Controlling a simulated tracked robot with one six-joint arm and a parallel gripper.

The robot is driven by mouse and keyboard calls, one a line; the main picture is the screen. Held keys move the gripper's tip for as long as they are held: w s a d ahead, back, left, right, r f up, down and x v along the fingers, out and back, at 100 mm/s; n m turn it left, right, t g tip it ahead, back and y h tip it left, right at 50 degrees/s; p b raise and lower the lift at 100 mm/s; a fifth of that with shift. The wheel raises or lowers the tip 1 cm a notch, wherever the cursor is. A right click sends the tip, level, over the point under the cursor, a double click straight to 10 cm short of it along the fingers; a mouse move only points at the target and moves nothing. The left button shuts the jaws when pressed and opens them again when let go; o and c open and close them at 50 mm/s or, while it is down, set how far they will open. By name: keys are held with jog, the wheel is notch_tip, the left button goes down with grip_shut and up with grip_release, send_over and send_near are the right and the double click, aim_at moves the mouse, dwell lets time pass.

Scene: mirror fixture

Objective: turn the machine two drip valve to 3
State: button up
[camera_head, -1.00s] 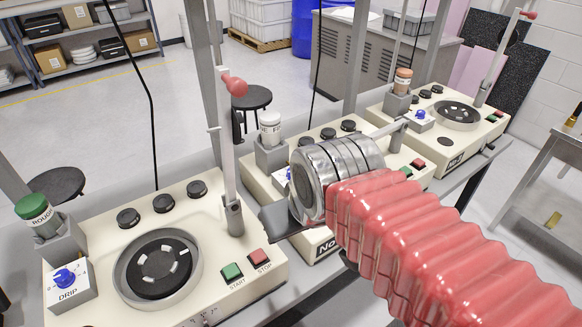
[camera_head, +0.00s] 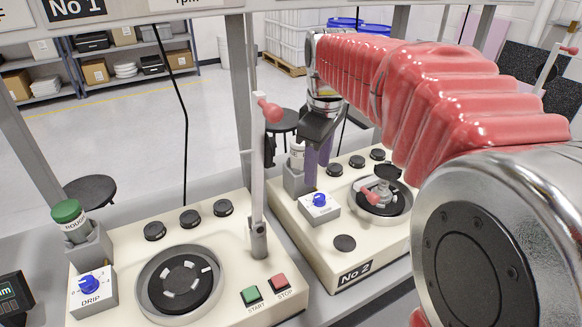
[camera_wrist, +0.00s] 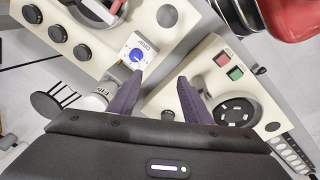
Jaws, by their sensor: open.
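The machine two drip valve is a blue knob (camera_head: 320,199) on a small white box at the left of the machine marked No 2 (camera_head: 352,272). It also shows in the wrist view, as a blue knob (camera_wrist: 136,56) on a white plate, just beyond the left finger's tip. The number it points to is too small to read. My gripper (camera_head: 317,170) has purple fingers that hang down above and behind the knob in the head view. In the wrist view my gripper (camera_wrist: 160,80) is open and empty, with the fingers apart and the knob left of the gap.
A white-capped bottle (camera_head: 297,158) in a grey holder stands close beside my fingers. Machine one (camera_head: 180,282) is at the left, with an upright red-knobbed lever (camera_head: 266,108). Grey frame posts stand behind. Machine two's red-knobbed lever (camera_head: 369,196) lies over its plate.

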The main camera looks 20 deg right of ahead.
aim_at(319, 197)
jog(key=w+d+f+n+g, duration=0.1)
jog(key=w+d+f+n, duration=0.1)
jog(key=w+d, duration=0.3)
jog(key=w+n, duration=0.1)
jog(key=w, duration=0.2)
jog(key=shift+w+f+n+g, duration=0.15)
jog(key=shift+f+n+g, duration=0.25)
jog(key=shift+f, duration=0.1)
notch_tip(319, 197, down, 14)
jog(key=shift+r, duration=0.15)
dwell(0.4)
jog(key=c, duration=1.1)
jog(key=shift+a, duration=0.35)
jog(key=shift+o, duration=0.2)
jog(key=shift+d, duration=0.25)
